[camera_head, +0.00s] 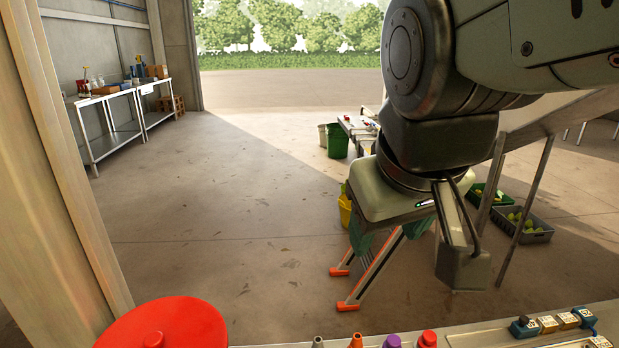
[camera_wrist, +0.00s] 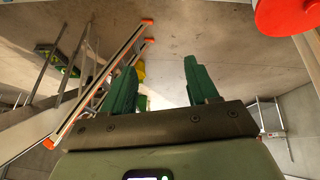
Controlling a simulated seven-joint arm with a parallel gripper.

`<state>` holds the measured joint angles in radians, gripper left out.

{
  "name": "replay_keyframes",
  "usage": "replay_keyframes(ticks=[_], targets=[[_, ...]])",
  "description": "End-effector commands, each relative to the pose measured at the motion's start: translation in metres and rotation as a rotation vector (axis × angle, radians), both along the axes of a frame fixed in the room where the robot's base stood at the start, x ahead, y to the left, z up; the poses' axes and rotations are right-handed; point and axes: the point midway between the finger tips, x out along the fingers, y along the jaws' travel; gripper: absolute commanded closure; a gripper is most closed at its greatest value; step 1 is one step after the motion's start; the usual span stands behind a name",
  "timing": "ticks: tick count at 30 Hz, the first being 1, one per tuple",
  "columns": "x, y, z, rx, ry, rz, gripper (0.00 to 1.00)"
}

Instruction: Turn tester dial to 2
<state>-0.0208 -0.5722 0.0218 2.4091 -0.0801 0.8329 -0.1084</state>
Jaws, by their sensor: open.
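I cannot make out a dial with numbers in either view, so I cannot tell which thing is the tester dial. Several small blue and tan blocks (camera_head: 553,322) with pale labels stand on the bench at the bottom right of the head view, cut off by the frame edge. My gripper (camera_head: 388,241) hangs over the floor beyond the bench, pointing down. In the wrist view my gripper (camera_wrist: 160,76) shows two green fingers spread apart with nothing between them. It is clear of the bench and blocks.
A large red disc (camera_head: 190,325) is at the bottom left; it also shows in the wrist view (camera_wrist: 283,15). Several small coloured pegs (camera_head: 392,340) line the bench edge. An orange-footed ladder (camera_head: 372,270) stands below my gripper. Crates (camera_head: 524,235) lie right. The left floor is clear.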

Motion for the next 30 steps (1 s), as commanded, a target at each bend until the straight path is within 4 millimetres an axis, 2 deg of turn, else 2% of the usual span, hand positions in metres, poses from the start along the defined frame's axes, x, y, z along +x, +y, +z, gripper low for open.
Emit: replay_keyframes(ticks=[1,6,8,12,14,18,21,24,30], targets=[[0.015,-0.008,-0.009,-0.023,0.034,0.004,0.41],[0.050,-0.058,-0.057,-0.039,0.143,-0.045,0.41],[0.059,-0.079,-0.078,-0.037,0.183,-0.064,0.41],[0.066,-0.135,-0.136,-0.019,0.280,-0.105,0.41],[0.064,-0.160,-0.164,-0.005,0.318,-0.122,0.41],[0.044,-0.208,-0.227,0.038,0.396,-0.157,0.41],[0.027,-0.231,-0.263,0.066,0.434,-0.174,0.41],[0.013,-0.243,-0.288,0.087,0.456,-0.182,0.41],[0.003,-0.251,-0.309,0.100,0.470,-0.187,0.41]])
